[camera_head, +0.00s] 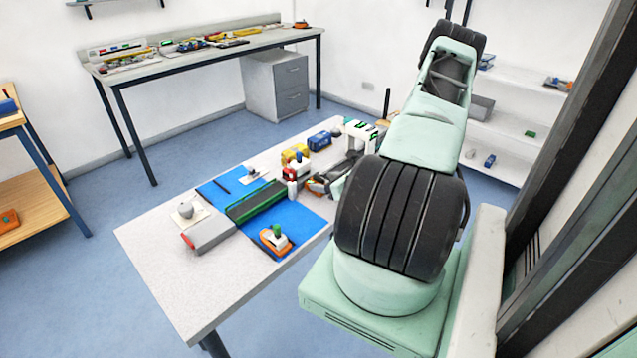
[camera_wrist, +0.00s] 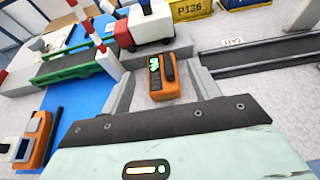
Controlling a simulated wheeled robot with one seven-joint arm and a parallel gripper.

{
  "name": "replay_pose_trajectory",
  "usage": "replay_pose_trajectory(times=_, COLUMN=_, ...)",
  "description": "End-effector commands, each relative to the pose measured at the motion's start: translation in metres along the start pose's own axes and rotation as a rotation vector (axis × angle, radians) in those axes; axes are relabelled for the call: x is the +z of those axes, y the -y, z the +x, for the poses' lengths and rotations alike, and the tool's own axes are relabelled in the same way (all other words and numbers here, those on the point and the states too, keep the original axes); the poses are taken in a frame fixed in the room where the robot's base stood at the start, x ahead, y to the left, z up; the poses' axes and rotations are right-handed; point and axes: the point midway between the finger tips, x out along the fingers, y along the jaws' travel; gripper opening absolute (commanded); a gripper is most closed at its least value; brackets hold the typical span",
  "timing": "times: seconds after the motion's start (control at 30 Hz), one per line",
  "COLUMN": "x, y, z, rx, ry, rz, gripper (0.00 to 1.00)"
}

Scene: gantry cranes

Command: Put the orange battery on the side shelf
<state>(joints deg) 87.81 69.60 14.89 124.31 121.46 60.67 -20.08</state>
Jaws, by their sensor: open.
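The orange battery (camera_wrist: 164,88), a small block with a dark strip and a green mark on top, sits on the light table top in the wrist view. My gripper (camera_wrist: 163,70) is open, with one finger to the left of the battery and one to the right. Contact between fingers and battery cannot be told. In the head view my gripper (camera_head: 327,184) is low over the far right part of the table (camera_head: 165,262), and my arm partly hides that spot. A wooden shelf (camera_head: 42,204) stands at the left edge; white shelves (camera_head: 510,137) stand behind my arm.
The left shelf's lower board holds an orange object (camera_head: 9,220). The table's near left is clear.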

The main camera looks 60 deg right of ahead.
Motion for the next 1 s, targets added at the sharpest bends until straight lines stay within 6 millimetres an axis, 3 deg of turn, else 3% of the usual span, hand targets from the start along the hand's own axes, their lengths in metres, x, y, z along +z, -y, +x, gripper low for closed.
replay_pose_trajectory(times=0.2, x=-0.002, y=0.001, z=-0.047, rx=-0.003, ry=-0.001, rz=-0.001, gripper=0.62)
replay_pose_trajectory(times=0.4, x=-0.001, y=0.001, z=-0.074, rx=-0.002, ry=0.000, rz=-0.001, gripper=0.62)
replay_pose_trajectory(times=0.77, x=0.005, y=-0.005, z=-0.079, rx=0.022, ry=0.003, rz=-0.014, gripper=0.62)
replay_pose_trajectory(times=0.87, x=0.026, y=-0.030, z=-0.065, rx=0.123, ry=0.016, rz=-0.082, gripper=0.62)
replay_pose_trajectory(times=0.97, x=0.060, y=-0.081, z=-0.047, rx=0.321, ry=0.037, rz=-0.216, gripper=0.62)
replay_pose_trajectory(times=1.0, x=0.075, y=-0.109, z=-0.041, rx=0.421, ry=0.047, rz=-0.283, gripper=0.62)
